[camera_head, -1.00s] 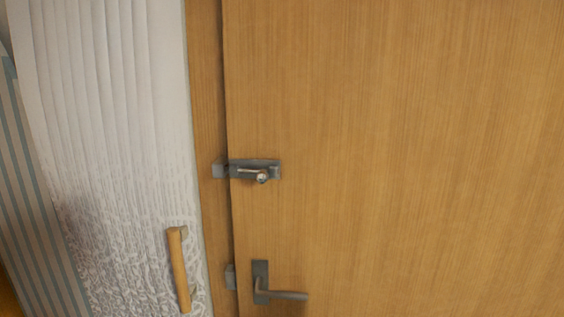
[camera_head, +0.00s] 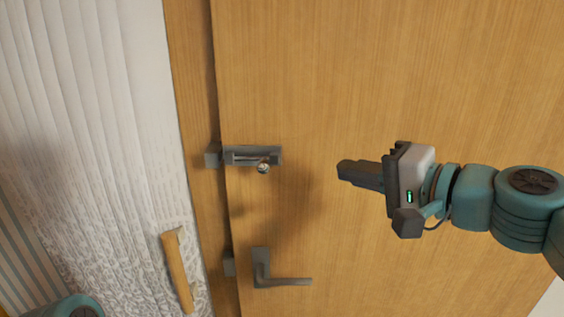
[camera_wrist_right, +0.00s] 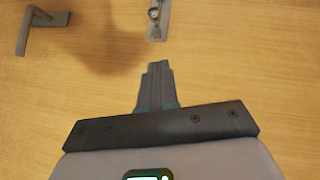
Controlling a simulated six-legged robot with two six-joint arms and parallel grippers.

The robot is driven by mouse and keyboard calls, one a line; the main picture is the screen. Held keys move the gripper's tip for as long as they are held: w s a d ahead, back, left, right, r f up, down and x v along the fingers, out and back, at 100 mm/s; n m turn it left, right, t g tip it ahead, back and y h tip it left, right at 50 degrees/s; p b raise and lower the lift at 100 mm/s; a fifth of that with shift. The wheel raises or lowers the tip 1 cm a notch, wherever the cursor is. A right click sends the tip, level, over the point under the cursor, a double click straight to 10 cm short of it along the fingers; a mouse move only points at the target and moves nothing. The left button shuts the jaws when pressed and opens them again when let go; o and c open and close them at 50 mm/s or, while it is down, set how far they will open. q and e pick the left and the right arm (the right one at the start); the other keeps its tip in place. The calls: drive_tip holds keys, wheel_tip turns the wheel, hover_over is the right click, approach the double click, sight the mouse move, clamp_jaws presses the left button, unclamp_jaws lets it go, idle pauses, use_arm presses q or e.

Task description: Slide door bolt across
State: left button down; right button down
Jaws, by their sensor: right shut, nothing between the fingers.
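The door bolt (camera_head: 252,156) is a dark grey metal piece mounted on the wooden door (camera_head: 420,80) near its left edge. Its small round knob (camera_head: 263,168) hangs at the lower right part of the bolt body. A grey catch (camera_head: 213,156) sits on the frame just left of the bolt. My right gripper (camera_head: 342,171) is shut and empty, to the right of the bolt and apart from it, pointing left. In the right wrist view the bolt (camera_wrist_right: 158,20) shows at the top, beyond the shut fingertips (camera_wrist_right: 157,66). My left gripper is not in view.
A dark lever handle (camera_head: 270,278) is on the door below the bolt. A wooden pull handle (camera_head: 177,268) is on the white textured panel (camera_head: 100,130) at left. The door surface around the bolt is clear. Part of my left arm (camera_head: 72,306) shows bottom left.

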drive_tip(key=s+a+p+x, duration=0.1)
drive_tip(key=p+x, duration=0.1)
drive_tip(key=x, duration=1)
drive_tip(key=shift+s+a+f, duration=0.3)
drive_tip(key=shift+s+f, duration=0.05)
drive_tip(key=shift+f, duration=0.05)
drive_tip(key=shift+a, duration=0.15)
